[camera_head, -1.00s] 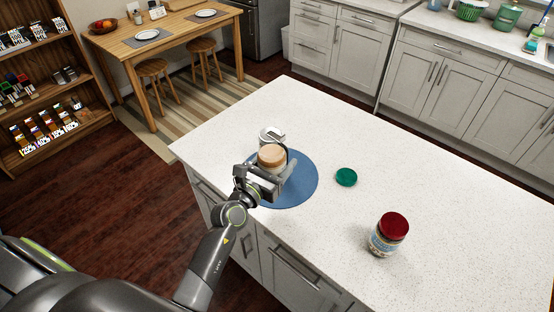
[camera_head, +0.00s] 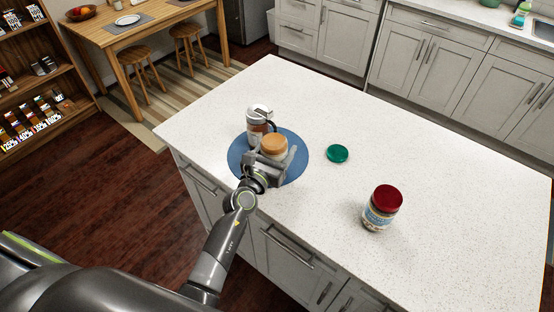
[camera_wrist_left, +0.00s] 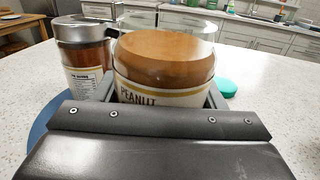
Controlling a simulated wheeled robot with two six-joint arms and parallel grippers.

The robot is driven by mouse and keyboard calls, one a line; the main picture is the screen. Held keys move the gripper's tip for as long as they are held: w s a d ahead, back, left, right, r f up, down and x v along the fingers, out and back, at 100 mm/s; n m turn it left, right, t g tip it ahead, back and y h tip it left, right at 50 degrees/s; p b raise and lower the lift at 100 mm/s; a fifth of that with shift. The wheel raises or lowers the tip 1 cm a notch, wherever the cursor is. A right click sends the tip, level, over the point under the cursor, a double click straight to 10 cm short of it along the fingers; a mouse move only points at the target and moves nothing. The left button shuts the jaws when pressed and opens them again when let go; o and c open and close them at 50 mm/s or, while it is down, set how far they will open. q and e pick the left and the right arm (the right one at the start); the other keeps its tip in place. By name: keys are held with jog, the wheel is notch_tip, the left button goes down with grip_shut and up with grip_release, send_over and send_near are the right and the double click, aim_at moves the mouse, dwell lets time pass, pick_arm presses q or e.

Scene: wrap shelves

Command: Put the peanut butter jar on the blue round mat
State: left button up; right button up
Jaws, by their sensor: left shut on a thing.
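My right gripper is not in view.
A metal-lidded jar (camera_head: 258,121) stands just behind the held jar, at the mat's back edge; it shows at left in the wrist view (camera_wrist_left: 86,60). A green lid (camera_head: 338,153) lies right of the mat. A red-lidded jar (camera_head: 382,208) stands nearer the counter's front. The counter's right side is clear.

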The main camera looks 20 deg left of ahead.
aim_at(277, 158)
pick_arm(q)
notch_tip(277, 158, down, 3)
jog(key=shift+b, duration=1.25)
jog(key=shift+f, duration=0.2)
jog(key=shift+r, duration=0.1)
jog(key=shift+f+b, duration=0.25)
jog(key=shift+b, duration=0.05)
jog(key=o, duration=1.4)
jog(key=shift+r, duration=0.1)
